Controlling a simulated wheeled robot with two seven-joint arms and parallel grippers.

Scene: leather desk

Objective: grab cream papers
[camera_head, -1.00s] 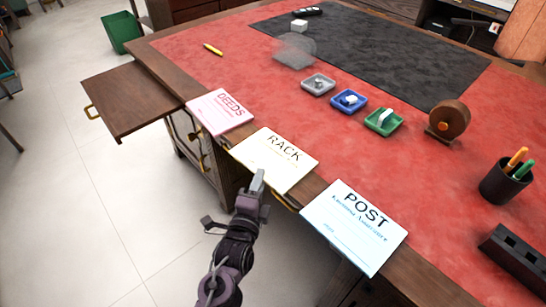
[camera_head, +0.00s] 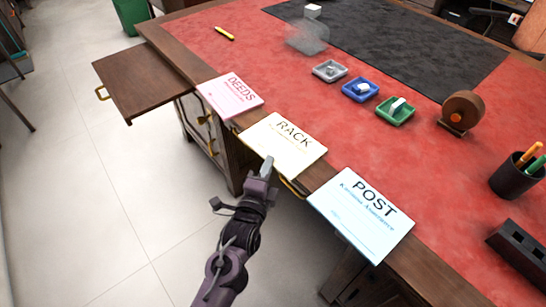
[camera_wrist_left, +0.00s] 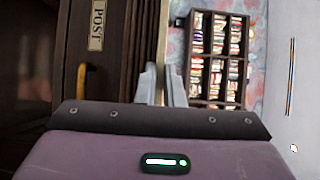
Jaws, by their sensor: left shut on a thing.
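The cream papers (camera_head: 284,146), a flat pad marked RACK, lie at the desk's front edge and stick out a little over it. My left gripper (camera_head: 267,166) is at their front edge, shut on them. In the left wrist view the two grey fingers (camera_wrist_left: 161,86) are close together, with a thin pale edge (camera_wrist_left: 163,45) running up from between them. The underside of the papers is hidden in the head view. My right gripper is in neither view.
Pink papers (camera_head: 230,97) marked DEEDS lie to the left and pale blue papers (camera_head: 362,215) marked POST to the right. An opened wooden slide (camera_head: 142,88) juts out at left. Small trays (camera_head: 360,90) stand farther back. Floor in front is clear.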

